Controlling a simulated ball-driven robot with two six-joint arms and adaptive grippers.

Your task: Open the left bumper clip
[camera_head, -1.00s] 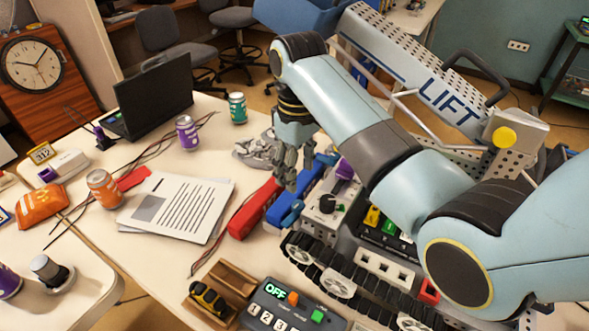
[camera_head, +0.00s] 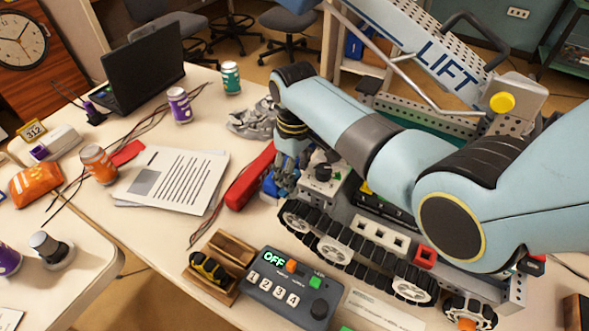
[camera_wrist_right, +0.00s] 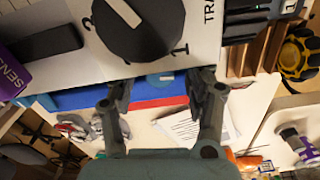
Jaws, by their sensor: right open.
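A blue bumper (camera_head: 267,185) sits at the near-left end of the tracked robot (camera_head: 337,252), beside a long red bar (camera_head: 250,177). My right gripper (camera_head: 284,178) points down over the blue bumper and hides most of it. In the right wrist view, the gripper (camera_wrist_right: 160,86) is open, with its two fingers apart and nothing held between them. The blue bumper (camera_wrist_right: 72,99) runs across behind the fingers. I cannot make out the left bumper clip separately or tell its state. My left gripper is not in view.
A dial (camera_head: 322,172) on the robot's panel stands close to my right gripper; it is large in the wrist view (camera_wrist_right: 137,27). A keypad (camera_head: 290,287) reading OFF and a wooden tray (camera_head: 232,249) lie nearer. Papers (camera_head: 172,180) lie left.

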